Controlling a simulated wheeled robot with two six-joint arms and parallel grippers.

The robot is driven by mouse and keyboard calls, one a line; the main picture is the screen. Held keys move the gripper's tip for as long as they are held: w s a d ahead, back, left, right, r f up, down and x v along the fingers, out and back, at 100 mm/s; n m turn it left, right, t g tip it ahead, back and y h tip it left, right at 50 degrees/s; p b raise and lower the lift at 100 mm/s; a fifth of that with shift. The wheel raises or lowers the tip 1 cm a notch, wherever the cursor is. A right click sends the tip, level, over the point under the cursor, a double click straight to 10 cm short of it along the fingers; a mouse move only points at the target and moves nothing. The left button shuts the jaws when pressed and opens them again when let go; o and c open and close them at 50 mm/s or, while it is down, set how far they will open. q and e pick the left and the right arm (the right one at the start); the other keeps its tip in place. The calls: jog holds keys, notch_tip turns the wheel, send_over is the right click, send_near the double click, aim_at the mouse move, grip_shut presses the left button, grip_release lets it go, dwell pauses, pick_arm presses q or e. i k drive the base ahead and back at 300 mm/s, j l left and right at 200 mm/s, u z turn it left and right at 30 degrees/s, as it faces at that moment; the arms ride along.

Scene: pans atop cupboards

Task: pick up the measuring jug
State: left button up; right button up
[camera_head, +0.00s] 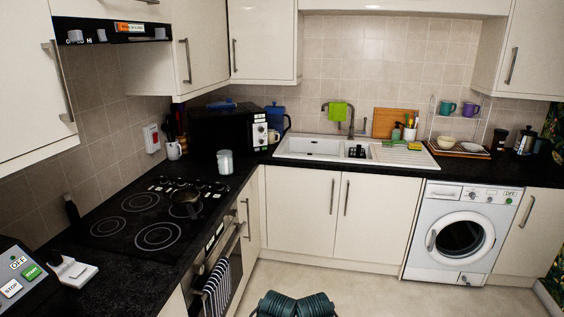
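A small pale grey, translucent-looking vessel (225,162), which looks like the measuring jug, stands upright on the black worktop. It is in front of the microwave and just beyond the far right corner of the hob. No handle can be made out on it at this size. Neither of my grippers can be made out in the head view, and nothing is touching the vessel.
The sink (320,147) is to the right. Floor (350,290) before the cupboards is clear.

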aim_at(224, 157)
jog(key=i, duration=1.45)
jog(key=i+j+z, duration=0.1)
jog(key=i, duration=1.4)
